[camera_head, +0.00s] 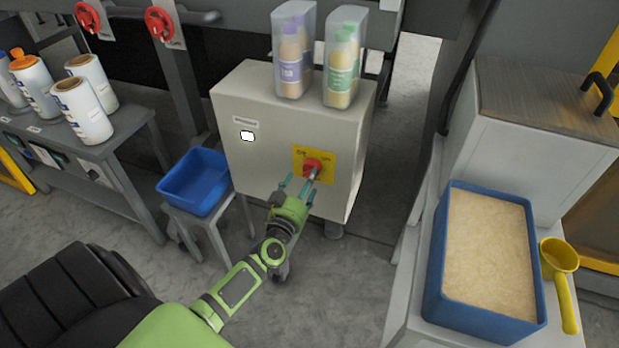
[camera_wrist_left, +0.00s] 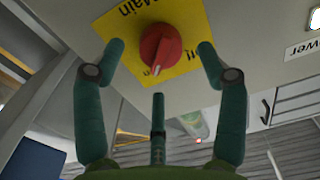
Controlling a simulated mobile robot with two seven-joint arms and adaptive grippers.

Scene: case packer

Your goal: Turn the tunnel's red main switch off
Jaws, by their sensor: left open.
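The red main switch (camera_head: 312,167) is a rotary knob on a yellow plate (camera_head: 300,152) on the front of a light grey cabinet (camera_head: 235,100). In the left wrist view the red knob (camera_wrist_left: 161,48) sits between and just beyond the fingertips, and the plate reads "Main". My left gripper (camera_head: 300,182) is open in front of the knob, its fingers on either side of it. In the left wrist view the left gripper (camera_wrist_left: 160,50) shows no clear contact with the knob. My right gripper is not seen.
Two clear containers with bottles (camera_head: 293,50) stand on the cabinet. A blue bin (camera_head: 195,195) on a small stand is at its left. A blue tub (camera_head: 470,320) and a yellow scoop (camera_head: 560,256) are at right. Two red valve handles (camera_head: 160,24) are at upper left.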

